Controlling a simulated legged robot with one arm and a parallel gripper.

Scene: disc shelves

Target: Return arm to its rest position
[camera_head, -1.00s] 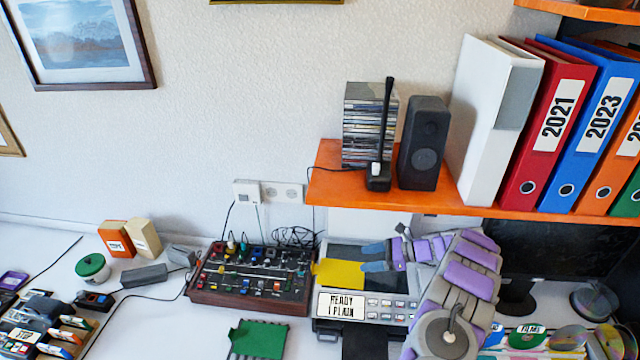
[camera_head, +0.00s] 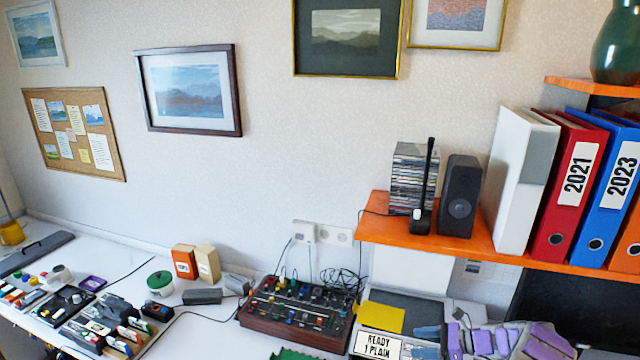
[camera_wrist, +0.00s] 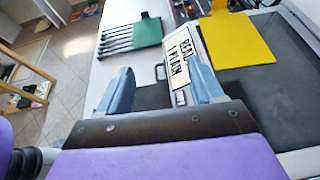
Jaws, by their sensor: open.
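My gripper (camera_wrist: 163,88) shows in the wrist view with its two blue-grey fingers spread apart and nothing between them. My purple and grey arm (camera_head: 505,340) runs along the bottom edge, partly cut off. A yellow sheet (camera_head: 381,317) lies on the machine; in the wrist view the yellow sheet (camera_wrist: 236,40) is right of the fingers. I cannot tell how high the fingers are above the machine.
An orange shelf (camera_head: 470,248) holds a black speaker (camera_head: 460,195), a disc stack (camera_head: 410,178) and binders (camera_head: 567,187) above my arm. A knobbed console (camera_head: 295,313) stands left of the machine. A green piece (camera_wrist: 150,30) lies on the desk. Bare desk shows at left centre (camera_head: 205,335).

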